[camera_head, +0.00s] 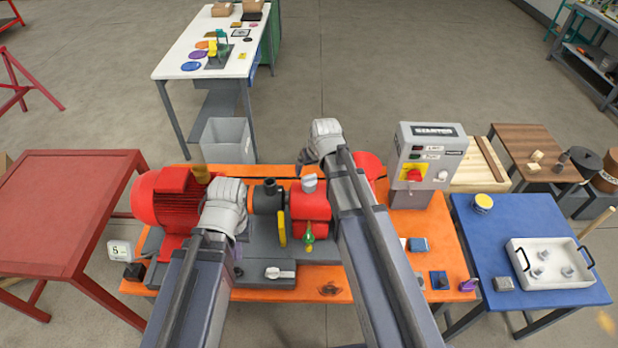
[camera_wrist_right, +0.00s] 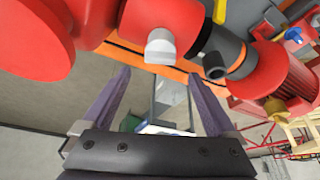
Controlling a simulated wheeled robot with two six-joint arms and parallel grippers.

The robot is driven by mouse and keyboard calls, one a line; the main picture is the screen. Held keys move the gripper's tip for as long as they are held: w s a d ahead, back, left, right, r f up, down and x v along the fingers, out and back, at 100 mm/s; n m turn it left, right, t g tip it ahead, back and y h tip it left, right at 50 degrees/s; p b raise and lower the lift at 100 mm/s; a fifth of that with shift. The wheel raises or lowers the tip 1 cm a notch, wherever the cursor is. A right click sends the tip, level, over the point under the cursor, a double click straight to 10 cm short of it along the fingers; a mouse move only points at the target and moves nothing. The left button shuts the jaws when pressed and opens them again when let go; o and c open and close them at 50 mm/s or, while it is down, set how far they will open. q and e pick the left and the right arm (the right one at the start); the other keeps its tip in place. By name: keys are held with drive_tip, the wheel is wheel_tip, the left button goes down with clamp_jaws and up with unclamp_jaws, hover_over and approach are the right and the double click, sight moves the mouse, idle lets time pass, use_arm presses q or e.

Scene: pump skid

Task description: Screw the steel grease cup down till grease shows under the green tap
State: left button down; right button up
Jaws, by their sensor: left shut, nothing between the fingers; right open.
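The steel grease cup (camera_head: 310,183) stands on top of the red housing (camera_head: 310,206) in the middle of the skid. It also shows in the right wrist view as a grey cylinder (camera_wrist_right: 160,47), beyond the gap between my right fingers. The green tap (camera_head: 309,238) is on the front of that housing; I cannot make out grease under it. My right gripper (camera_head: 318,150) is open and empty, behind the cup in the head view; its fingers (camera_wrist_right: 157,88) show apart in the wrist view. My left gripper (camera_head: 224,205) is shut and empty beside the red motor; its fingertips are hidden.
The red motor (camera_head: 172,204), black pipe (camera_head: 267,197) and yellow handle (camera_head: 282,228) crowd the cup's left side. My right forearm passes close on its right. A starter box (camera_head: 427,160) stands farther right. A brass cup (camera_head: 202,174) is near my left gripper.

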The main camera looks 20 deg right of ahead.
sight(309, 175)
drive_tip(key=b+x, duration=0.3)
drive_tip(key=x, duration=0.2)
drive_tip(key=shift+s+b, duration=0.1)
drive_tip(key=shift+b, duration=0.25)
drive_tip(key=c, duration=1.4)
drive_tip(key=shift+o, duration=0.2)
drive_tip(key=n+y, duration=0.1)
drive_tip(key=n, duration=0.2)
drive_tip(key=shift+d, duration=0.2)
drive_tip(key=shift+n+g+y, duration=0.6)
drive_tip(key=shift+n+y, duration=0.1)
drive_tip(key=shift+n, duration=1.1)
